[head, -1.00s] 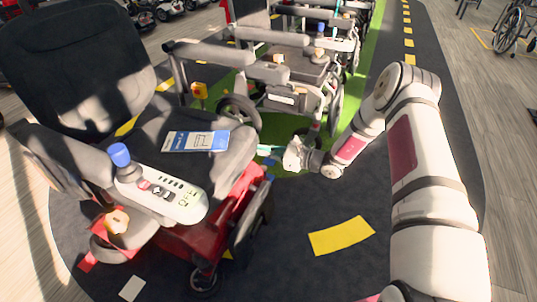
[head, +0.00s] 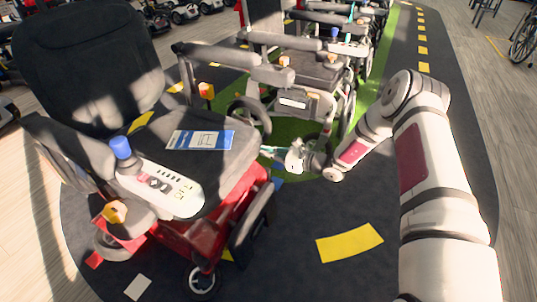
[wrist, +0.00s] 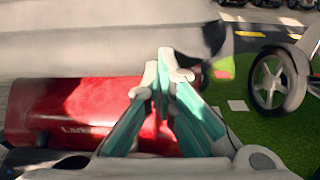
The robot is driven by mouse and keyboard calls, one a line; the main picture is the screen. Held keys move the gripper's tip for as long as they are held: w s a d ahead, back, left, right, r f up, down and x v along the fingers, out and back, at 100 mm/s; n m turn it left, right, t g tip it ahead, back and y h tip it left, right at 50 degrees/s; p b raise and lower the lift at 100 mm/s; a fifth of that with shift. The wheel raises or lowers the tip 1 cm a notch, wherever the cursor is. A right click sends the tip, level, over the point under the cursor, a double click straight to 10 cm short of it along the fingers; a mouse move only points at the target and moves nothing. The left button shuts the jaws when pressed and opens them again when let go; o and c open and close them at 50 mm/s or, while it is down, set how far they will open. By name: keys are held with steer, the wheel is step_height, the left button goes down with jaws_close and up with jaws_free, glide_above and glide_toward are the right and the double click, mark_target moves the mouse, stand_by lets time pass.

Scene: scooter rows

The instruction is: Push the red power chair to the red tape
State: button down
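The red power chair (head: 207,232) stands at the left of the head view, with a black seat and backrest, a red base and a blue-knobbed joystick. A blue and white card lies on its seat. In the wrist view its red base (wrist: 75,105) with lettering fills the left. My gripper (head: 268,152) is beside the chair's right seat edge; I cannot tell whether it touches. In the wrist view my gripper (wrist: 168,60) has its fingertips together with nothing seen between them. A small red patch (head: 95,260) lies on the floor by the chair's rear wheel; I cannot tell if it is the red tape.
A row of other chairs (head: 305,95) stands close behind my gripper on a green strip (head: 378,75). A yellow floor mark (head: 349,243) and a white square (head: 138,287) lie on the dark floor. A wheelchair (head: 524,38) stands far right.

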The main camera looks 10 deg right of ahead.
steer(key=shift+r+b+x, duration=0.2)
steer(key=shift+b+x, duration=0.15)
steer(key=shift+x, duration=1.1)
steer(key=shift+r+b+x, duration=0.2)
steer(key=shift+b+x, duration=0.2)
steer(key=shift+x, duration=1)
steer(key=shift+r+b+x, duration=0.25)
steer(key=shift+b+x, duration=0.1)
steer(key=shift+x, duration=1.1)
steer(key=shift+a, duration=0.15)
steer(key=shift+b+x, duration=0.35)
steer(key=shift+x, duration=0.7)
steer(key=shift+r, duration=0.15)
steer(key=shift+p+v, duration=0.3)
steer(key=shift+v, duration=0.7)
steer(key=f+p+v, duration=0.1)
steer(key=p+v, duration=0.1)
steer(key=v, duration=0.8)
steer(key=shift+f, duration=0.4)
